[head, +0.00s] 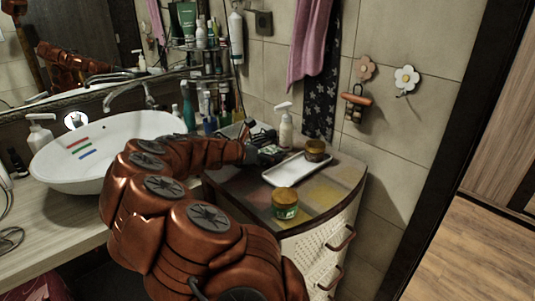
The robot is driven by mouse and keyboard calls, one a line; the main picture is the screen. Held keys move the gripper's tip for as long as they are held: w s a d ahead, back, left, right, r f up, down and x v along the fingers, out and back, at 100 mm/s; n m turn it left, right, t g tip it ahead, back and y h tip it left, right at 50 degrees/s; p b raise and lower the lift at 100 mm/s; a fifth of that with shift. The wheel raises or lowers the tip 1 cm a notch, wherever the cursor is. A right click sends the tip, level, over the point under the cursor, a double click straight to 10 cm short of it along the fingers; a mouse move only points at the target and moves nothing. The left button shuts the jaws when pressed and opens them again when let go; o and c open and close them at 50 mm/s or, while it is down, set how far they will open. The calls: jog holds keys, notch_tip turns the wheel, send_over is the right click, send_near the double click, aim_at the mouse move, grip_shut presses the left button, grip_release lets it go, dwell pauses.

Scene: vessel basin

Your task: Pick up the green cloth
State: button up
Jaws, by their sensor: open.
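I cannot make out a green cloth for certain. A thin green strip (79,148) lies in the white basin (50,173), between a red strip (78,141) and a blue strip (87,155); they are too small to tell what they are made of. My gripper (268,150) is open over the back of the corner cabinet, beside the white tray (298,168) and well to the right of the basin. The dark fingers are small here and partly merge with the dark items behind them. My arm hides part of the cabinet top and the basin's right side.
A green jar (286,204) stands at the cabinet's (330,192) front. A brown jar (315,150) is on the tray, with a white pump bottle (286,130) behind it. A crowded bottle rack (212,70), a faucet (128,93) and a soap bottle (40,132) surround the basin.

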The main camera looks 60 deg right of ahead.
jog(key=shift+c, duration=0.4)
jog(key=c, duration=1.1)
jog(key=shift+o, duration=0.2)
